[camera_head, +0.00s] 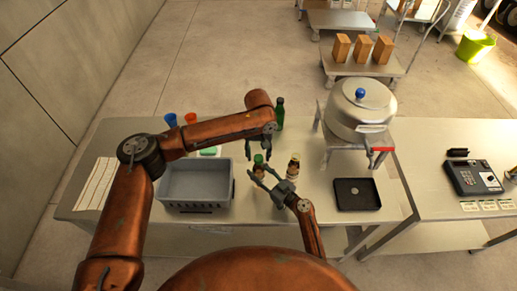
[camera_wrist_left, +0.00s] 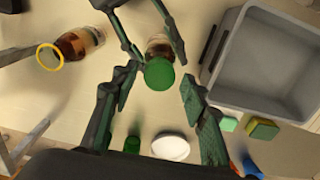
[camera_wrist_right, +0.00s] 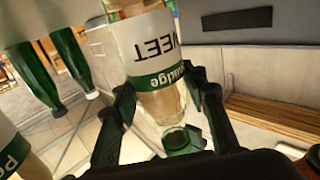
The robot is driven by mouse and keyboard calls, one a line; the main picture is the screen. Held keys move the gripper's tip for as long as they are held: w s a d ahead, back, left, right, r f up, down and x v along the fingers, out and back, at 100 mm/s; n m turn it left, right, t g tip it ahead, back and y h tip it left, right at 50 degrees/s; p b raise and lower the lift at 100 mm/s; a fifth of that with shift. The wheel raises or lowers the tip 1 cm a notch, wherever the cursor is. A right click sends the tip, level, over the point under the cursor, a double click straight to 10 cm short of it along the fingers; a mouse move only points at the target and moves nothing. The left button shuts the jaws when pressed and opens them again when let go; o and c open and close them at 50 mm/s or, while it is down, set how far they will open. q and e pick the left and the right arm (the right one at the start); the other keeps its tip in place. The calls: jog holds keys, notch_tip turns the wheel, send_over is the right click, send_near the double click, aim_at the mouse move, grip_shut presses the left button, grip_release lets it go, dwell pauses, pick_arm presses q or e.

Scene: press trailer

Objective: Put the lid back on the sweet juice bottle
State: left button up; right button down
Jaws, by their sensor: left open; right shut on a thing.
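My right gripper (camera_head: 262,177) is shut on the bottle from the right. My left gripper (camera_head: 264,148) is open above the lid, its fingers (camera_wrist_left: 160,100) apart on either side and clear of it.
A second brown bottle (camera_head: 293,167) with a yellow ring at its top stands close on the right. A grey bin (camera_head: 197,210) is at left, a black tray (camera_head: 357,195) at right. A tall green bottle (camera_head: 279,113) and a large pot (camera_head: 360,108) stand behind.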

pick_arm(q)
jog(key=shift+f, duration=0.35)
jog(key=shift+c, duration=0.2)
grip_shut()
jog(key=m, duration=0.4)
jog(key=shift+m, duration=0.4)
jog(key=m, duration=0.5)
jog(key=shift+m, duration=0.4)
jog(key=m, duration=0.3)
jog(key=shift+m, duration=0.4)
jog(key=m, duration=1)
jog(key=shift+o, duration=0.6)
grip_release()
